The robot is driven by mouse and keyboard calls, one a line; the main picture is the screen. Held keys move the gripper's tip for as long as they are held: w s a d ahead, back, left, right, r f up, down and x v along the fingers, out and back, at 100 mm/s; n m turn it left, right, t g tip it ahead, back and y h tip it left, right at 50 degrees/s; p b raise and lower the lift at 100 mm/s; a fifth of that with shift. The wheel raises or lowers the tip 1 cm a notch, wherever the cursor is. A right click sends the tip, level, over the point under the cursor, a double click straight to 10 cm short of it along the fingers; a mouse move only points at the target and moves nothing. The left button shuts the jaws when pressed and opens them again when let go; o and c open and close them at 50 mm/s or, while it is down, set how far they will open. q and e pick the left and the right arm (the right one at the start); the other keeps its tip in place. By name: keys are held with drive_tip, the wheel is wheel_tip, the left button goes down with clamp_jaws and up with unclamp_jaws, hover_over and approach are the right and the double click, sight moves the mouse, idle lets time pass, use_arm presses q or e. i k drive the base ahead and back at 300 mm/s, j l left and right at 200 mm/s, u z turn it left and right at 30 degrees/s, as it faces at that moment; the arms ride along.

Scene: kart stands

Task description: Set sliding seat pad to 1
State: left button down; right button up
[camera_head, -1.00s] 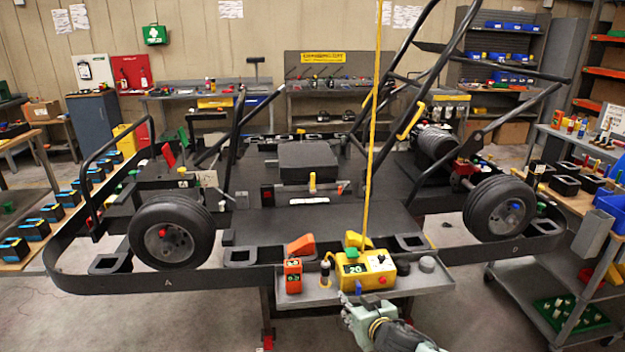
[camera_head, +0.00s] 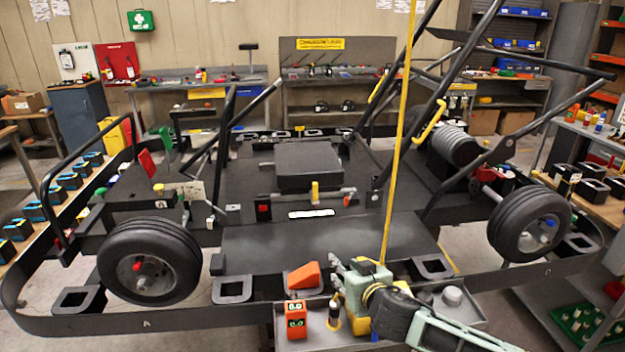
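The sliding seat pad, a dark padded block (camera_head: 308,165), sits in the middle of the kart frame. A small yellow handle (camera_head: 315,192) stands in front of it, above a white strip (camera_head: 311,213) on the floor pan; markings on the strip are too small to read. My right gripper (camera_head: 342,268), pale green, reaches in from the lower right over the front tray, well in front of the seat pad. My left gripper is not in view.
The front tray (camera_head: 460,315) also holds an orange box (camera_head: 296,318), an orange wedge (camera_head: 303,277) and a grey knob (camera_head: 452,296). A yellow pole (camera_head: 400,130) rises between the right gripper and the kart's right side.

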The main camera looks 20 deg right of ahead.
sight(311, 168)
drive_tip(key=i+l, duration=0.15)
drive_tip(key=i, duration=0.25)
drive_tip(key=i+l, duration=0.15)
drive_tip(key=i, duration=0.3)
drive_tip(key=i+l, duration=0.2)
drive_tip(key=i, duration=0.2)
